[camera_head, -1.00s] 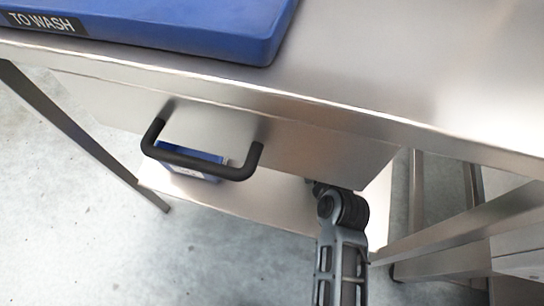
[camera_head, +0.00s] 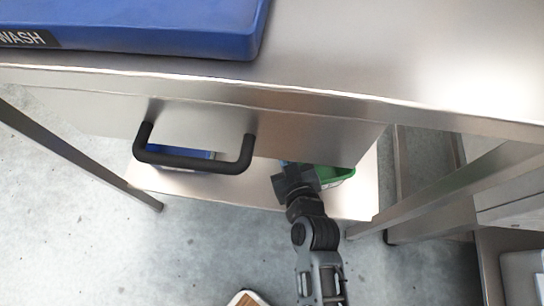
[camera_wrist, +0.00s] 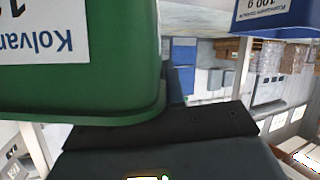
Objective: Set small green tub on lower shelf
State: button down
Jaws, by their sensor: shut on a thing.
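The small green tub (camera_head: 338,177) is at the right end of the lower shelf (camera_head: 240,190), under the table; whether it rests on the shelf or hangs just above it I cannot tell. In the wrist view the green tub (camera_wrist: 85,85) fills the upper left, its white label upside down in the picture. My gripper (camera_head: 292,178) reaches in from the front and is shut on the green tub. The fingertips are mostly hidden. The table edge and drawer hide part of the shelf.
A blue tub (camera_head: 185,152) stands on the shelf's left part, behind the black drawer handle (camera_head: 195,162). A blue container with a label shows in the wrist view (camera_wrist: 280,18). A blue tray (camera_head: 130,28) marked "WASH" lies on the steel tabletop (camera_head: 380,50). Shelf between the tubs looks clear.

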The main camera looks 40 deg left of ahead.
jog(key=a+f+b, duration=0.2)
jog(key=a+f, duration=0.2)
jog(key=f, duration=0.2)
jog(key=shift+f, duration=0.15)
jog(key=shift+b, duration=0.3)
jog(key=shift+f, duration=0.2)
jog(key=c, duration=1.2)
grip_release()
jog(key=shift+s, duration=0.1)
jog(key=shift+r, duration=0.1)
jog(key=p+v, duration=0.2)
jog(key=v, duration=1)
jog(key=shift+r+p, duration=0.15)
jog(key=shift+p, duration=0.2)
jog(key=shift+d, duration=0.1)
